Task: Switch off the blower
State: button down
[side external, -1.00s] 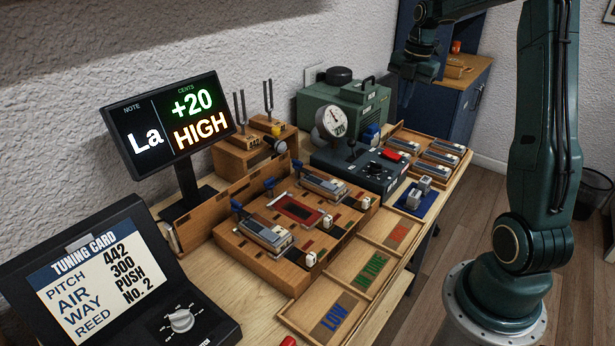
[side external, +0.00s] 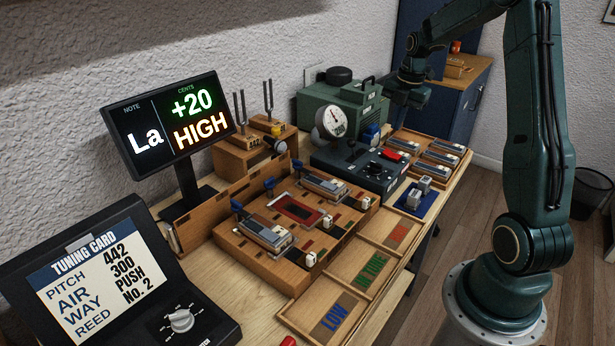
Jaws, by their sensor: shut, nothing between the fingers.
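A green machine (side external: 335,108) with a black cap and a carry handle, which looks like the blower, stands at the back by the wall. In front of it is a dark control box (side external: 360,170) with a red switch or lever (side external: 391,155), a knob (side external: 374,167) and a round gauge (side external: 334,121). I cannot tell the switch's position. My gripper (side external: 403,103) points down beside the green machine's right end, above the back of the bench. It is shut and empty, and its fingertips are small and dark here. I cannot tell whether it touches anything.
A tray of reed blocks (side external: 426,160) lies right of the control box. A wooden reed bench (side external: 290,225) with blue levers fills the middle. A display (side external: 168,123) reads La, +20, HIGH. A sorting tray (side external: 360,265) is at the front.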

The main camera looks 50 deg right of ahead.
aim_at(389, 151)
jog(key=f, duration=0.4)
jog(key=w+f, duration=0.1)
jog(key=f, duration=0.2)
jog(key=shift+f, duration=0.1)
jog(key=shift+f, duration=0.2)
dwell(0.3)
jog(key=shift+s, duration=0.1)
jog(key=shift+s+r, duration=0.15)
jog(key=shift+s, duration=0.5)
jog(key=shift+r, duration=0.1)
notch_tip(389, 151, up, 14)
jog(key=s, duration=0.1)
jog(key=shift+s, duration=0.4)
dwell(0.5)
